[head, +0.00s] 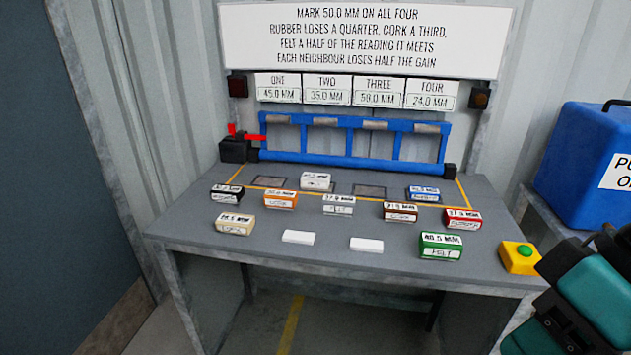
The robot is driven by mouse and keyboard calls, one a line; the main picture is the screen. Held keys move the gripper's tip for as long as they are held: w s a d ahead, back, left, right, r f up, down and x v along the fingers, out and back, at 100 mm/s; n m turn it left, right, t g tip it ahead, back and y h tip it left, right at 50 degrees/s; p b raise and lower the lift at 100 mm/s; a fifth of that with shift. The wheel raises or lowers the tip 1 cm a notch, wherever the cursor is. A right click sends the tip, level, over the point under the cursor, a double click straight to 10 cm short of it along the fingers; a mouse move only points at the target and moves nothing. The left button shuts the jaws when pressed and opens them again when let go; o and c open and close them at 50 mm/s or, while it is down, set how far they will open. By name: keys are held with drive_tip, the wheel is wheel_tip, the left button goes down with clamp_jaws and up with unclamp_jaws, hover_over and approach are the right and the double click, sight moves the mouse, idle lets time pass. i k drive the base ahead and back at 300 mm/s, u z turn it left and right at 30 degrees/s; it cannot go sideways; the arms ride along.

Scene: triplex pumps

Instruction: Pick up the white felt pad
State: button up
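A white pad (316,181) sits in the back row of the grey bench, below the blue frame; its small lettering is too blurred to read, so I cannot confirm that it is felt. A light grey pad (339,204) lies just in front of it, its lower label also hard to read. A green pad (441,246) at the front right appears to be labelled felt. My teal and black arm shows at the lower right edge, away from the pads. I cannot make out its gripper fingers.
Black (227,193), orange (281,200), cream (235,224), brown (400,212), red (462,219) and blue (424,194) pads stand around. Two blank white blocks (298,237) (365,244) lie at the front. A yellow box with a green button (520,257) is at the right corner.

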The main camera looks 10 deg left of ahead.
sight(321, 180)
drive_tip(key=u, duration=0.75)
drive_tip(key=i, duration=1.15)
drive_tip(key=z, duration=0.15)
